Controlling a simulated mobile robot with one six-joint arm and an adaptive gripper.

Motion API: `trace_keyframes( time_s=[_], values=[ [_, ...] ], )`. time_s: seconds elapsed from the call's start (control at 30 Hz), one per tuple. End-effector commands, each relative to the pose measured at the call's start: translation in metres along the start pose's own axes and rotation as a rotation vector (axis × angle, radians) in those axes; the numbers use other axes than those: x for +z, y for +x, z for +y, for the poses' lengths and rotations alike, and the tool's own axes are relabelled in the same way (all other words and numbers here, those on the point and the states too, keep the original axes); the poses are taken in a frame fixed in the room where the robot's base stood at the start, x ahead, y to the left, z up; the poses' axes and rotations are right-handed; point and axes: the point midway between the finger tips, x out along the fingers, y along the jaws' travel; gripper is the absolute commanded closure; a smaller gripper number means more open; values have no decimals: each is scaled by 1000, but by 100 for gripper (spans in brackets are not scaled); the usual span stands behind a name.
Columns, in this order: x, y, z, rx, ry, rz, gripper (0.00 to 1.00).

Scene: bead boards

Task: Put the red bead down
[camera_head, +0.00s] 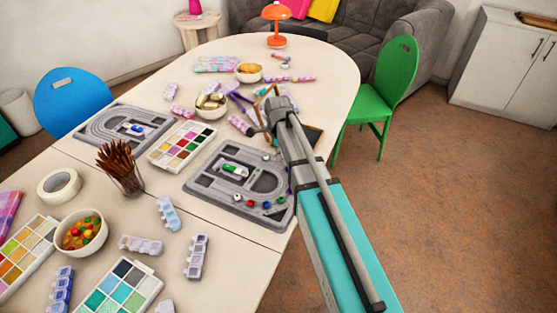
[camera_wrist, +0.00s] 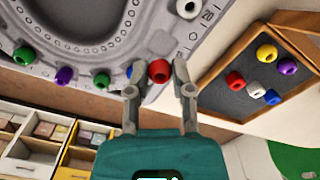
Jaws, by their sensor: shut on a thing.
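The red bead (camera_wrist: 159,71) is between my gripper's fingertips (camera_wrist: 158,80) in the wrist view. My gripper is shut on it. Behind it is the edge of the grey bead board (camera_wrist: 165,42), with curved grooves; I cannot tell the bead's height above the board. A blue bead (camera_wrist: 128,72) shows right beside the left finger. In the head view the near bead board (camera_head: 208,182) lies on the table, partly covered by my arm; my fingertips are not clear there.
Green (camera_wrist: 102,80) and purple (camera_wrist: 63,75) beads line the board's edge. A white bead (camera_wrist: 187,8) is on the board. A wood-framed dark tray (camera_wrist: 222,98) holds several beads, including another red one (camera_wrist: 235,80). A brush cup (camera_head: 125,180) and a green chair (camera_head: 390,75) stand nearby.

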Motion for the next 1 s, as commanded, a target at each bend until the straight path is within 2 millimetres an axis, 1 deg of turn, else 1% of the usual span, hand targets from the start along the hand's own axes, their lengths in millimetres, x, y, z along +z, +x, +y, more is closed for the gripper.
trace_keyframes(
  time_s=[0.03, 0.1, 0.33, 0.47, 0.8, 1.0],
  values=[
    [0, 8, -4, 0, 0, 0, 89],
    [0, 14, -2, 0, 0, 0, 89],
    [0, 30, -2, 0, 0, 0, 89],
    [0, 33, -2, 0, 0, 0, 89],
    [0, 33, -2, 0, 0, 0, 89],
    [0, 38, -2, 0, 0, 0, 89]
  ],
)
